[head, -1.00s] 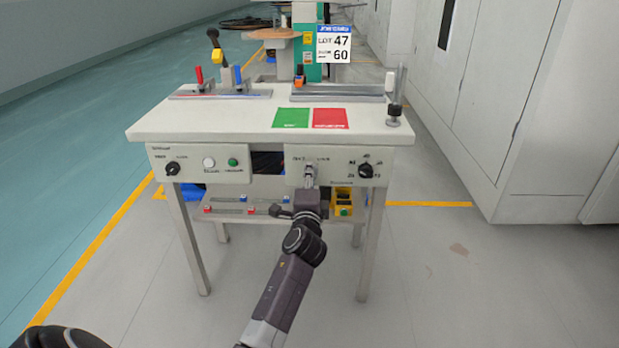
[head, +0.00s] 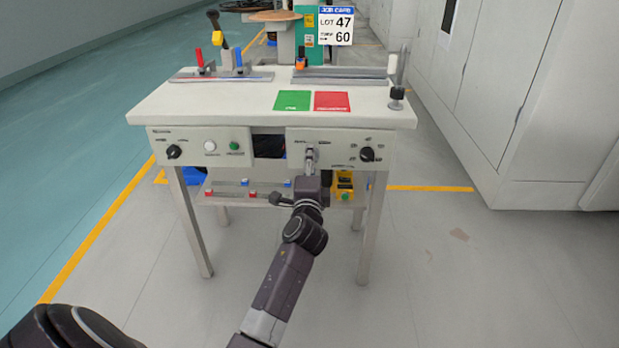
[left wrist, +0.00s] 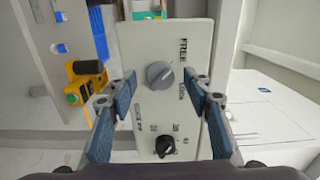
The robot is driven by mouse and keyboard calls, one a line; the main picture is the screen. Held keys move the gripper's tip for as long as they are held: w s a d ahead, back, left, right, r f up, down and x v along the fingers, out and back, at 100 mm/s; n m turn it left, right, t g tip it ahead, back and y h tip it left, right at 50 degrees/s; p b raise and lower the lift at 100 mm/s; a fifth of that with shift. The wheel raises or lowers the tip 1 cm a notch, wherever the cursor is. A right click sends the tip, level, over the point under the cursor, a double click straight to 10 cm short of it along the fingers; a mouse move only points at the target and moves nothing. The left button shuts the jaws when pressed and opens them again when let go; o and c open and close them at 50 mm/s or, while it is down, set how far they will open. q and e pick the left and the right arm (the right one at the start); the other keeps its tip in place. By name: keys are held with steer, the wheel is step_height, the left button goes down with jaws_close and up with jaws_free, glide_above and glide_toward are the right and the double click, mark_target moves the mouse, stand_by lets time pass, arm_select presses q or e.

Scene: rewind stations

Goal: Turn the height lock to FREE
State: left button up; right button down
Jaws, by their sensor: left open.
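The height lock is a grey knob (left wrist: 159,74) on the light panel (left wrist: 138,40), beside the printed words FREE and LOCK in the left wrist view. I cannot tell clearly which word its grip bar points at. My left gripper (left wrist: 161,92) is open. Its two blue-padded fingers stand on either side of the knob in that view, with gaps to it. In the head view my left gripper (head: 311,164) is in front of the right-hand panel (head: 340,146) under the tabletop and mostly hides the knob. My right gripper is not in view.
A black selector knob (left wrist: 165,145) sits on the same panel, close to the fingers. A yellow box with a green button (head: 343,187) is below the panel. The table (head: 180,115) carries green and red mats (head: 332,101). Floor is clear at right.

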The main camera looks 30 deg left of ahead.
arm_select(q)
steer(key=v, duration=1)
steer(key=shift+s, duration=0.25)
steer(key=shift+d+f, duration=0.1)
steer(key=shift+d, duration=0.05)
